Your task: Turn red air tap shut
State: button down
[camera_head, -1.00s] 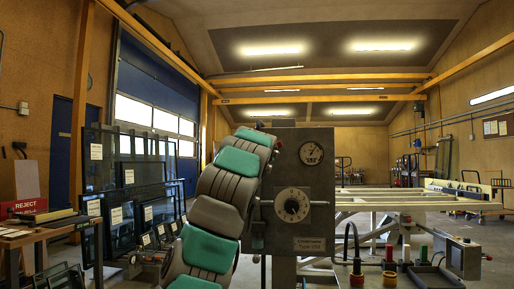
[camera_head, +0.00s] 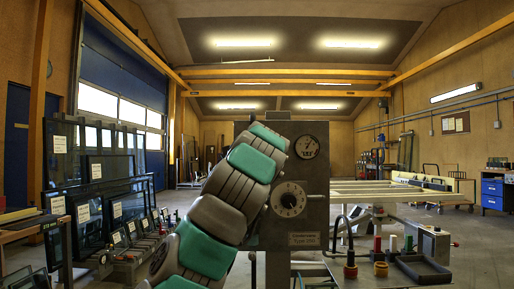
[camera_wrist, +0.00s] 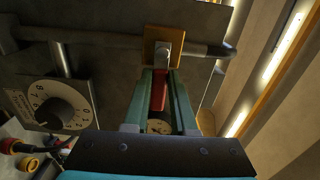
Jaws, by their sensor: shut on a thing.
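The red air tap's lever (camera_wrist: 159,90) shows in the wrist view between the two teal fingers of my gripper (camera_wrist: 160,100). The gripper is shut on it. The lever points from the tap down the picture towards the wrist, roughly across the grey pipe (camera_wrist: 100,37). A yellow plate (camera_wrist: 163,46) with a metal fitting sits at the lever's far end. The fingers hide the lever's sides. In the head view my arm covers the gripper and tap, beside the grey machine column (camera_head: 308,185).
A round dial (camera_wrist: 50,104) is on the machine face left of my gripper; it also shows in the head view (camera_head: 288,199). A work table with a black tray (camera_head: 423,269) stands right of the column. Dark glass panes (camera_head: 110,170) stand at left.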

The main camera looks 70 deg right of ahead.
jog(key=shift+f, duration=0.15)
dwell(0.4)
jog(key=c, duration=0.7)
grip_release()
jog(key=b+v, duration=0.3)
jog(key=v, duration=0.5)
jog(key=shift+b, duration=0.3)
jog(key=shift+d, duration=0.1)
